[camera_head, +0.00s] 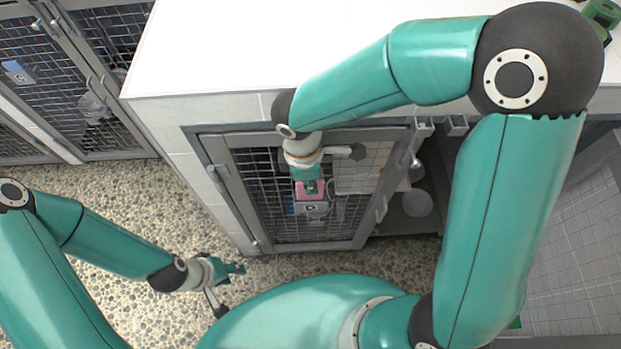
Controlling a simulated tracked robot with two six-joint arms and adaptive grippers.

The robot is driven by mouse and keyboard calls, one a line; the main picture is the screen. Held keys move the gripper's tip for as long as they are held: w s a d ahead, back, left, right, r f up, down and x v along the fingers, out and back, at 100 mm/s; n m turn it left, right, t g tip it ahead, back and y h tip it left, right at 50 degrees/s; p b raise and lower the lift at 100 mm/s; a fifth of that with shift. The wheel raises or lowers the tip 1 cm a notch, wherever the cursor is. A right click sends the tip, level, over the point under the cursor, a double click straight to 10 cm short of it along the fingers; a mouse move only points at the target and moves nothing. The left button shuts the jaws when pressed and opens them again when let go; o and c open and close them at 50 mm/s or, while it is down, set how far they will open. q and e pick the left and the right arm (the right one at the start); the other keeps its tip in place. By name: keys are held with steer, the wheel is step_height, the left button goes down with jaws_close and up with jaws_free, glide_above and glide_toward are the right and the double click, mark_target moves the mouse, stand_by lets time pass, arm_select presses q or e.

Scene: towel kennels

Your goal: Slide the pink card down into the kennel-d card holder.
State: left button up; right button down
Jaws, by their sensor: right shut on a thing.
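The pink card (318,190) is in my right gripper (311,186), which is shut on it in front of a mesh kennel door. The card is just above a pale grey card holder (313,208) on the door, and its lower edge seems to meet the holder's top. I cannot tell whether it is inside the slot. No kennel letter is readable on the holder. My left gripper (235,268) hangs low over the pebbled floor at lower left, away from the card. Its fingers are too small to tell whether they are open.
The mesh kennel door (262,190) is framed in grey, below a white counter top (230,50). A white panel (358,178) shows on the door's right side. More kennels stand at upper left, one with a blue card (17,72). A round bowl (417,202) is right of the door.

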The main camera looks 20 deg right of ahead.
mark_target(313, 199)
steer(key=shift+f+b, duration=1.45)
steer(key=shift+f, duration=0.35)
steer(key=c, duration=1.1)
jaws_free()
steer(key=shift+c, duration=0.2)
steer(key=shift+r, duration=0.1)
steer(key=r, duration=0.8)
steer(key=a+r, duration=0.1)
steer(key=r, duration=0.2)
steer(key=shift+w+r, duration=0.1)
steer(key=shift+r, duration=0.3)
